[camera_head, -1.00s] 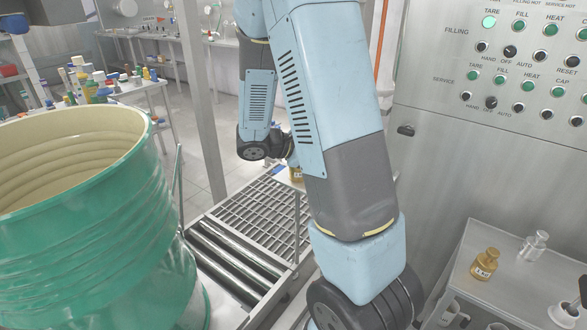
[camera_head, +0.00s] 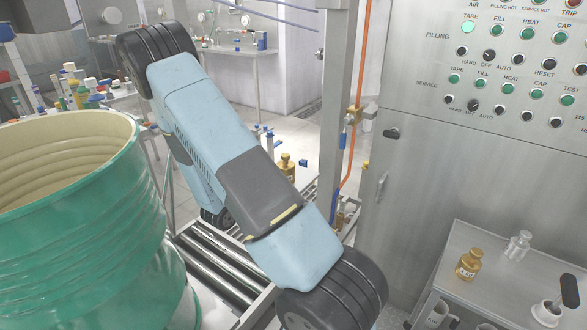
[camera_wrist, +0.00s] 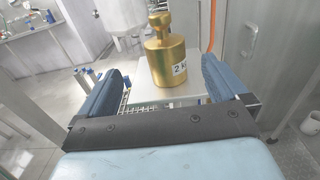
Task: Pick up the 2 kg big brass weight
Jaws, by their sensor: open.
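The big brass weight (camera_wrist: 168,58) stands upright on a light grey plate in the wrist view, with a white label reading "2 K", its end cut off. My gripper (camera_wrist: 162,66) is open, its two dark blue fingers apart. The weight appears between and beyond the fingertips, nearer the right finger, with no contact visible. In the head view a brass weight (camera_head: 287,165) shows just behind my arm, its lower part hidden; my gripper is mostly hidden there. A second brass weight (camera_head: 468,264) stands on the steel side table at right.
A large green drum (camera_head: 80,220) stands at left beside a roller conveyor (camera_head: 215,262). A control cabinet (camera_head: 470,170) fills the right. The side table (camera_head: 492,242) also holds a clear bottle (camera_head: 517,246). An orange hose (camera_head: 358,120) runs down a post behind my arm.

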